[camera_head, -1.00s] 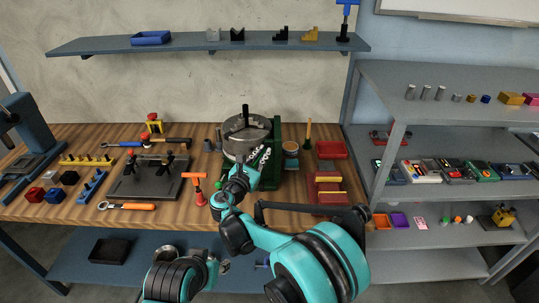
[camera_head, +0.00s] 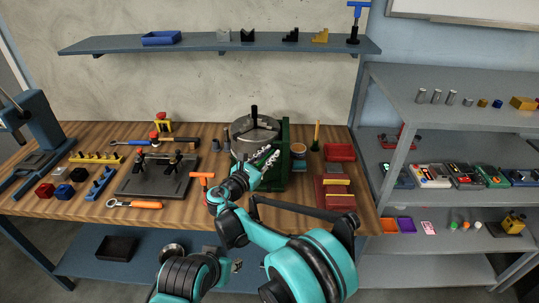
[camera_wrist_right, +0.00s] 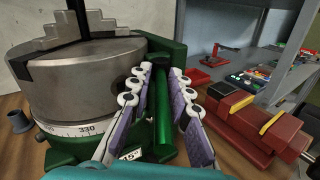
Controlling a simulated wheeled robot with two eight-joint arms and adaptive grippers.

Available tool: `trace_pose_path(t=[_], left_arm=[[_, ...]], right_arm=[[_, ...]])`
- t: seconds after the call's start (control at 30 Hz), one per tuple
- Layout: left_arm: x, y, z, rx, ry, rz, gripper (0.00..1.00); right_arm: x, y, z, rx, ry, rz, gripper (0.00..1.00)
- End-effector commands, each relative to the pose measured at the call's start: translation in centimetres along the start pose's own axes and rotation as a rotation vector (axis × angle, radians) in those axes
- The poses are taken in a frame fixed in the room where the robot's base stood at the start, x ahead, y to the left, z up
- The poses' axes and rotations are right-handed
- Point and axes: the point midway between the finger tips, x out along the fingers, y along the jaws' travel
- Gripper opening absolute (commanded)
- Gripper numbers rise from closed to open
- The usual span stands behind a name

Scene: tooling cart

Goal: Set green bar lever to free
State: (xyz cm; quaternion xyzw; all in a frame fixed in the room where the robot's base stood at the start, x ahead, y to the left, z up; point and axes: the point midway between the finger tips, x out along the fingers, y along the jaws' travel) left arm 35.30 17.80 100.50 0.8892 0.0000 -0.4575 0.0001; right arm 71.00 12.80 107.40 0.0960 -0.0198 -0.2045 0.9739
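The green bar (camera_wrist_right: 163,105) stands upright beside the grey round chuck (camera_wrist_right: 75,75) in the right wrist view. It is in front of a dark green upright plate (camera_wrist_right: 158,46). My right gripper (camera_wrist_right: 162,72) has one finger on each side of the bar, with the fingers spread and narrow gaps to the bar; contact is not clear. In the head view my right gripper (camera_head: 270,158) reaches the front of the green-based fixture (camera_head: 283,150), and the bar is not distinct there.
A red vise-like block (camera_wrist_right: 250,122) with yellow strips stands right of the gripper in the wrist view. An orange-red T-handle tool (camera_head: 203,187) stands left of my wrist in the head view. A red tray (camera_head: 340,152) sits to the right.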

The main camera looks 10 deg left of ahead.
Motion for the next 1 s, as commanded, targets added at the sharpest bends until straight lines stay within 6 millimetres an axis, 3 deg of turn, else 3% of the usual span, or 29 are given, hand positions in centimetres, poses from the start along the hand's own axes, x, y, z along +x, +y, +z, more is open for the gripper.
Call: trace_pose_path(t=[0.27,0.7,1.0], left_arm=[[0.0,0.0,0.0,0.0,0.0,0.0,0.4],[0.0,0.0,0.0,0.0,0.0,0.0,0.4],[0.0,0.0,0.0,0.0,0.0,0.0,0.4]], right_arm=[[0.0,0.1,0.7,0.0,-0.001,0.0,0.19],[0.0,1.7,8.4,0.0,0.0,0.0,0.19],[0.0,2.0,9.8,0.0,0.0,0.0,0.19]])
